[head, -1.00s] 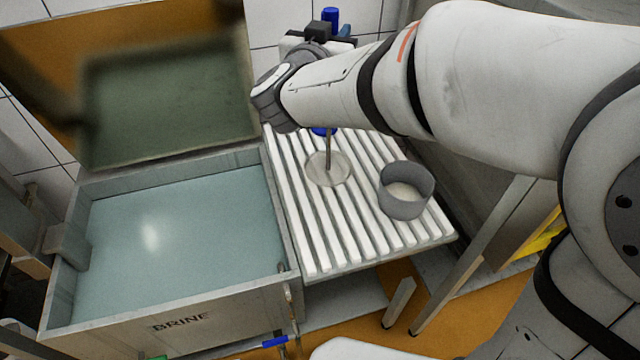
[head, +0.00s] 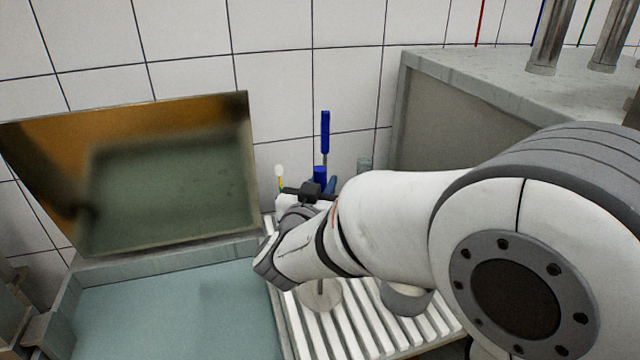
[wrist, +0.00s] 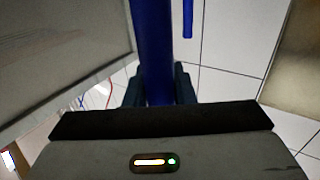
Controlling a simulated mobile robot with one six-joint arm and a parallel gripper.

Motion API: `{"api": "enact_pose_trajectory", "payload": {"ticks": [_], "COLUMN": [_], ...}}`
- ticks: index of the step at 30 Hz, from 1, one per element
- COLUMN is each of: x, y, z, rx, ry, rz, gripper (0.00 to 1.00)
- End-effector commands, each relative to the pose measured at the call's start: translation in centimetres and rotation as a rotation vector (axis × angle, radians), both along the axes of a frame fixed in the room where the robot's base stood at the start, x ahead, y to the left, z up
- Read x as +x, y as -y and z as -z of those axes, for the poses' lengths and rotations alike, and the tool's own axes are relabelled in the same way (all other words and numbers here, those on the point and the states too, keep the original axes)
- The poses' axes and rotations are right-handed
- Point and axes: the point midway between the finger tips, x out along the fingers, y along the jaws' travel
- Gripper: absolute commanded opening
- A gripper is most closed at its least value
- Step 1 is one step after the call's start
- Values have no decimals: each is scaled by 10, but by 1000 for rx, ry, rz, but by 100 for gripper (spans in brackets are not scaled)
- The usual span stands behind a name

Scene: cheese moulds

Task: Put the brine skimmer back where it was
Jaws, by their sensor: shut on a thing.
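The brine skimmer is upright in my gripper, its blue handle (head: 319,175) showing just above the jaws and its pale round disc (head: 322,294) below. In the wrist view the thick blue handle (wrist: 153,50) runs between the fingers of my gripper (wrist: 159,88), which is shut on it. In the head view my gripper (head: 309,191) is partly hidden by my arm. The disc is over the white slatted rack (head: 300,335); I cannot tell whether it touches. Another blue-handled tool (head: 325,132) with a metal shaft is upright by the tiled wall, behind; it also shows in the wrist view (wrist: 188,18).
The brine tank (head: 170,310) is at the left, its lid (head: 170,180) raised. A grey mould (head: 405,297) is on the rack, partly behind my arm. A grey metal cabinet (head: 455,100) is at the right.

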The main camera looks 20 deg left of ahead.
Motion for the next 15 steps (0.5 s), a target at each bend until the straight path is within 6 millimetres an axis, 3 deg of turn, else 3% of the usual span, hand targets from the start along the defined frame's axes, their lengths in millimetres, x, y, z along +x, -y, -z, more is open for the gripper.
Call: {"api": "enact_pose_trajectory", "payload": {"ticks": [9,10,15], "x": [0,0,0], "y": [0,0,1], "z": [3,2,2], "rx": [1,0,0], "ry": [2,0,0], "rz": [1,1,1], "gripper": [0,25,39]}}
